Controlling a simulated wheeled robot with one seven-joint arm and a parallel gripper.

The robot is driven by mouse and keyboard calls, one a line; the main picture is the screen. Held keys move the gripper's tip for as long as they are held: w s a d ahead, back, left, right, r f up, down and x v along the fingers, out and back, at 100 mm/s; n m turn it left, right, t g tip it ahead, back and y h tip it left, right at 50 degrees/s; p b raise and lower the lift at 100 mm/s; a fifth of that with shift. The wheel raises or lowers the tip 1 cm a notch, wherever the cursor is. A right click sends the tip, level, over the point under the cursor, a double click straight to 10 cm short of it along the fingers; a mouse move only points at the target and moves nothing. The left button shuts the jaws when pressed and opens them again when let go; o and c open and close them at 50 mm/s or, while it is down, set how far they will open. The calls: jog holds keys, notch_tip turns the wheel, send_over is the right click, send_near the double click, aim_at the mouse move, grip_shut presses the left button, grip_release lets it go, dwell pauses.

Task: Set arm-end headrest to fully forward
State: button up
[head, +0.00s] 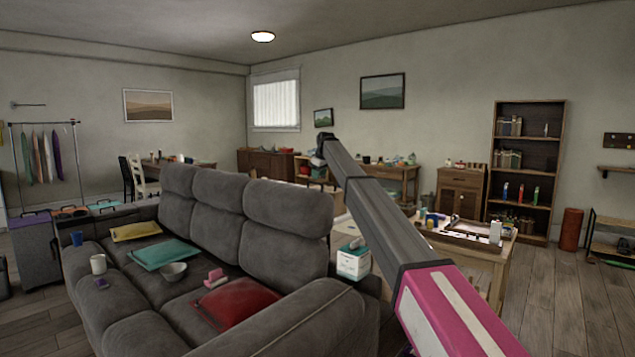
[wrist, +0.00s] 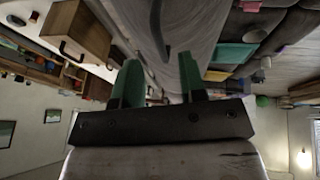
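The grey sofa (head: 150,300) has three padded headrests along its back. The arm-end headrest (head: 288,207) is the nearest one, beside the sofa's near armrest (head: 320,325). It looks roughly upright; its exact tilt is hard to tell. My arm rises past its right side in the head view, and my gripper does not show there. In the wrist view my gripper (wrist: 160,85) has two green fingers spread apart, with nothing seen held between them. A broad grey surface (wrist: 175,35), apparently the sofa back or headrest, lies beyond the fingertips. Contact cannot be told.
A white box (head: 353,262) and a cluttered low table (head: 485,265) stand right of the sofa. Bare floor shows at far right.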

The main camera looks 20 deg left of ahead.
aim_at(304, 195)
jog(key=shift+x, duration=1.95)
grip_shut()
jog(key=s+a+t, duration=0.1)
jog(key=s, duration=0.2)
jog(key=s+a+t, duration=0.1)
jog(key=s, duration=0.2)
jog(key=s+a+t+h, duration=0.1)
jog(key=s, duration=0.2)
jog(key=shift+s+a+r+n, duration=0.1)
jog(key=shift+s+a+n, duration=0.15)
jog(key=shift+n, duration=0.15)
jog(key=s+a+f+t+h, duration=0.1)
jog(key=s+a+f+t, duration=0.2)
jog(key=s, duration=0.5)
jog(key=shift+s+a+f+n, duration=0.2)
jog(key=shift+s+a+n, duration=0.1)
jog(key=shift+a, duration=0.1)
